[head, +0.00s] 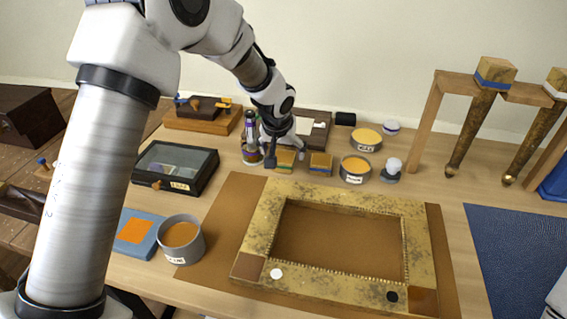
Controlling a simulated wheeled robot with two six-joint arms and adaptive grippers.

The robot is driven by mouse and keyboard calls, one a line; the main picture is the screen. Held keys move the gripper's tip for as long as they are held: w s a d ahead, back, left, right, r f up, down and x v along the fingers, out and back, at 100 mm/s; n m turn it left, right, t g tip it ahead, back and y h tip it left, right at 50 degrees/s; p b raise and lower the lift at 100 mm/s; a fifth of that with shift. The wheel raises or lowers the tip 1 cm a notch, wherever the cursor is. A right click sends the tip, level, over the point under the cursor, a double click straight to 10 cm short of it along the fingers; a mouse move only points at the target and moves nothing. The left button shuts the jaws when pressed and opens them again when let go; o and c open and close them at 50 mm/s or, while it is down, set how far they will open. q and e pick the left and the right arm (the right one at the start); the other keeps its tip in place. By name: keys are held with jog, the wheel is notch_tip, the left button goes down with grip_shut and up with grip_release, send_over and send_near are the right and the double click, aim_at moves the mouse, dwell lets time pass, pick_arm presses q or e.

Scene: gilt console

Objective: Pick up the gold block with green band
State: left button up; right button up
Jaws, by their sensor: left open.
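A small gold block with a green band (286,157) stands on the table behind the gilt frame; the band is small and partly hard to read. My left gripper (286,156) is open and low over this block, with one finger on each side of it. I cannot tell whether the fingers touch it. A similar gold block with a blue band (320,163) stands just to the right, close to the right finger. My right gripper is not in view.
A large gilt frame (340,276) lies on a brown mat (227,210) in front. Tins (355,170) and a white-topped jar (391,170) stand right of the blocks, bottles (250,129) to the left. A dark glazed case (175,170) lies left. A wooden rack (430,123) holds legs at right.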

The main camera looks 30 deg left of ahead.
aim_at(283, 159)
pick_arm(q)
jog(key=x, duration=0.4)
jog(key=shift+s+f, duration=0.15)
jog(key=shift+f, duration=0.1)
jog(key=c, duration=1.2)
jog(key=shift+r, duration=0.1)
jog(key=shift+c, duration=0.2)
